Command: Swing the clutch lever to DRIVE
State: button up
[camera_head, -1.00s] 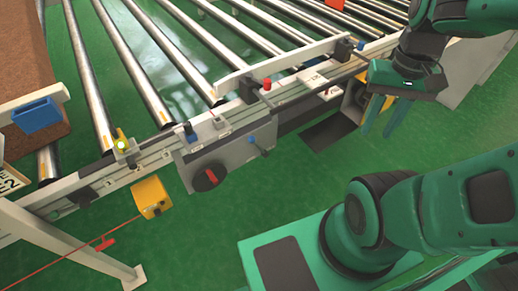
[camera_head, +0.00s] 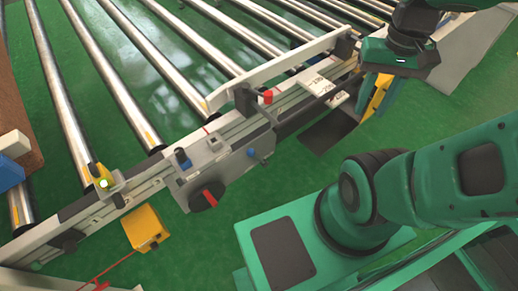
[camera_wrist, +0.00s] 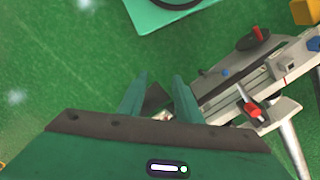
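A dark bar-like handle (camera_head: 308,111) runs along the near side of the conveyor rail, close to a red knob (camera_head: 267,97) and a black bracket. I cannot tell for sure which of these is the clutch lever. A white plate with dark marks (camera_head: 320,86) lies beside the bar; I cannot read it. My gripper (camera_head: 374,98) hangs at the far end of the bar, apart from the red knob. Its fingers (camera_wrist: 160,82) are spread and empty.
A grey control box carries a red-and-black rotary switch (camera_head: 208,196) and blue knobs (camera_head: 252,153). A yellow box (camera_head: 146,228) with a red cord hangs at the left. Metal rollers (camera_head: 130,80) lie behind the rail. Green floor is open below it.

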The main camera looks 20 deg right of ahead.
aim_at(250, 152)
jog(key=z, duration=0.65)
jog(key=k, duration=1.75)
jog(key=u, duration=1.15)
jog(key=i, duration=1)
jog(key=z, duration=0.05)
